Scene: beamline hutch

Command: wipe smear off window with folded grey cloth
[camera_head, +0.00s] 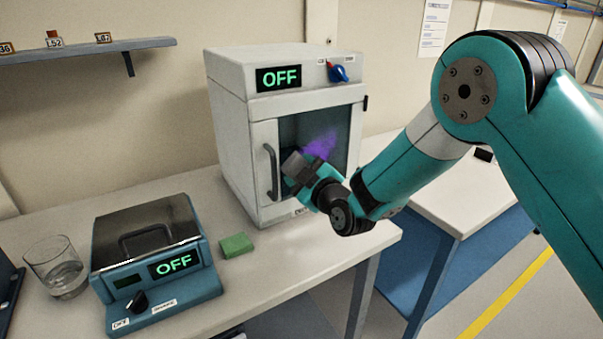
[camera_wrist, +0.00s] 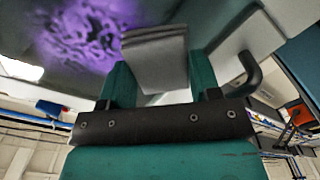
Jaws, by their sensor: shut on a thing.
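The window (camera_head: 341,129) is the dark pane in the door of the white cabinet. A purple smear (camera_head: 320,146) lies on it, and the smear also shows at upper left in the wrist view (camera_wrist: 85,35). My gripper (camera_head: 296,172) is in front of the lower left part of the window. It is shut on the folded grey cloth (camera_wrist: 157,58), which stands out between the two teal fingers. In the wrist view the cloth is to the right of the smear. I cannot tell whether the cloth touches the glass.
The white cabinet (camera_head: 232,130) has a door handle (camera_head: 270,172) just left of my gripper, an OFF display and a blue knob (camera_head: 338,72). A green sponge (camera_head: 236,245), a blue device (camera_head: 165,305) and a glass (camera_head: 57,268) stand on the table.

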